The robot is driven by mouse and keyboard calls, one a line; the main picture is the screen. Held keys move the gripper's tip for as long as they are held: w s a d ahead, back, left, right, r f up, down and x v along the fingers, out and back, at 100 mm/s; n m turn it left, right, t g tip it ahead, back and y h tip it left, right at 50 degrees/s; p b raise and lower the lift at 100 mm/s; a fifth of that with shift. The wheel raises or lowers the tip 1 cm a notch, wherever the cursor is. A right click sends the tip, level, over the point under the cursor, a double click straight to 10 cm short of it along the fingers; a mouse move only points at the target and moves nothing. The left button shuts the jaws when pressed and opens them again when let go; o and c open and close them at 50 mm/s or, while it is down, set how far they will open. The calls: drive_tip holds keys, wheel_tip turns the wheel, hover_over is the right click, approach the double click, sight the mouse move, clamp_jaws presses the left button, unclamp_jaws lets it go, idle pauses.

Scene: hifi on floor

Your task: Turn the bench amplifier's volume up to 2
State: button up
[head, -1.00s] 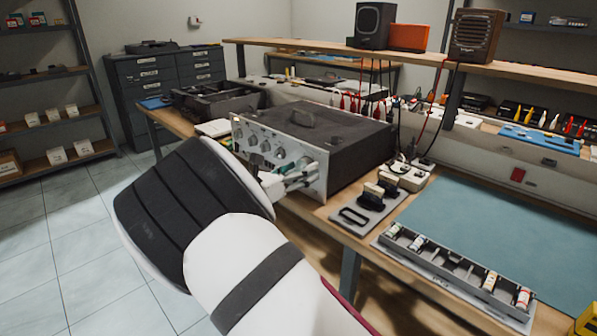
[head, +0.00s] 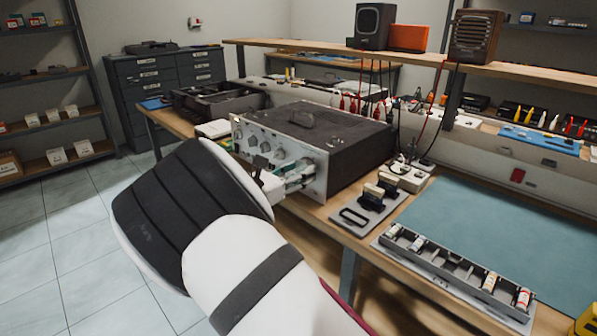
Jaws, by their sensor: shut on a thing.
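The bench amplifier (head: 320,135) is a dark-topped box with a pale front panel, standing on the wooden bench. A row of round knobs (head: 265,147) runs along its front. My gripper (head: 301,175) is at the right part of this panel, shut on a knob there. The gripped knob is mostly hidden by my fingers. The panel's markings are too small to read, so I cannot tell the volume setting.
A grey plate with dark blocks (head: 354,216) and a power strip (head: 405,177) lie right of the amplifier. A partitioned tray (head: 455,270) sits on the bench before a teal mat (head: 500,225). Speakers (head: 372,26) stand on the shelf above.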

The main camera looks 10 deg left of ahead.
drive_tip(key=m, duration=0.5)
drive_tip(key=shift+f+b, duration=0.1)
drive_tip(key=shift+b, duration=0.25)
drive_tip(key=m+b, duration=0.1)
drive_tip(key=m, duration=0.4)
drive_tip(key=shift+f, duration=0.1)
drive_tip(key=m+b, duration=0.3)
drive_tip(key=m, duration=0.1)
drive_tip(key=shift+s, duration=0.1)
drive_tip(key=shift+m+b, duration=1.85)
drive_tip(key=shift+m, duration=0.65)
drive_tip(key=o, duration=1.2)
drive_tip(key=shift+c, duration=0.2)
